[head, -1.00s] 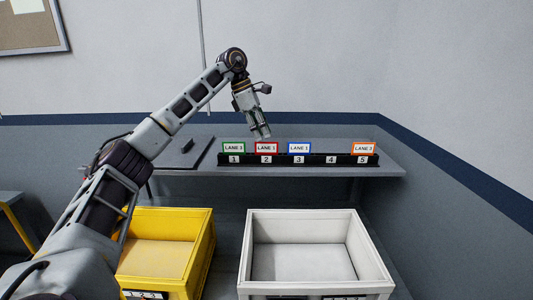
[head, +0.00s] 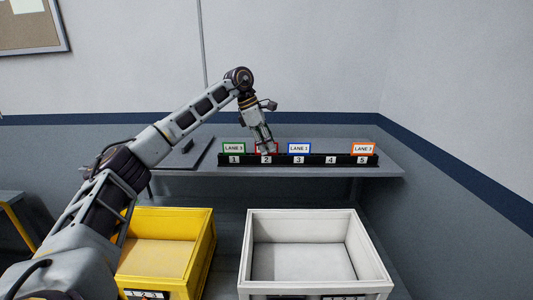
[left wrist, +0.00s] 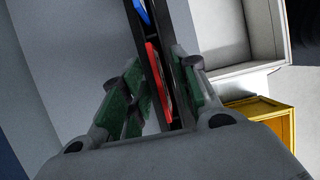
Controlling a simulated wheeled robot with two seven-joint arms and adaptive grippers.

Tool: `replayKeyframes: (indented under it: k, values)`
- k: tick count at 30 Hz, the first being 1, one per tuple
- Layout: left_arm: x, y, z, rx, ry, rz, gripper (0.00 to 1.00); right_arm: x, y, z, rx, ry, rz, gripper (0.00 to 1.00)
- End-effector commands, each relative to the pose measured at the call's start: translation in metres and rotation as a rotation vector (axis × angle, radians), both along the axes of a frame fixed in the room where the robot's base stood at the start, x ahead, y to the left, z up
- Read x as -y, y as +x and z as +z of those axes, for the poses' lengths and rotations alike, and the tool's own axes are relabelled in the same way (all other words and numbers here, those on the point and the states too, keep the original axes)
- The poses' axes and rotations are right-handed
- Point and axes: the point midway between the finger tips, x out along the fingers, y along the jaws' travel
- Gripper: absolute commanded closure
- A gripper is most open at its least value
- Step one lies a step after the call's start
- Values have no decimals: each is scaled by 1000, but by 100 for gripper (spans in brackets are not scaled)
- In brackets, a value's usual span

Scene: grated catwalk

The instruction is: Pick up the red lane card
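The red lane card (head: 276,148) stands in slot 2 of the black numbered rack (head: 313,160), partly hidden by my left gripper (head: 266,148). In the left wrist view the red card (left wrist: 153,68) shows edge-on between the two green-padded fingers of my left gripper (left wrist: 160,92). The fingers are apart, one on each side of the card, with a gap visible. Whether either pad touches it I cannot tell. My right gripper is in neither view.
A green card (head: 234,148) stands in slot 1, a blue card (head: 299,148) in slot 3 and an orange card (head: 364,149) in slot 5; slot 4 is empty. A yellow bin (head: 204,247) and an empty white bin (head: 379,266) stand in front of the shelf (head: 391,168).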

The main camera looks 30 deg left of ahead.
Motion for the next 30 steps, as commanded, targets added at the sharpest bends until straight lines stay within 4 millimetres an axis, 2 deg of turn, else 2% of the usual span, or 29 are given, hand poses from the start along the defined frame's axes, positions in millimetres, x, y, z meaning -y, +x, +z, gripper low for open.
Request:
replayKeyframes:
  k: [7,14,30]
  values:
    - [0,0,0,0,0,0,71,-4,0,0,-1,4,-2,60]
    - [0,0,0,0,0,0,100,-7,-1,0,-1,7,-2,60]
    - [0,1,6,1,0,0,100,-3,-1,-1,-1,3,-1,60]
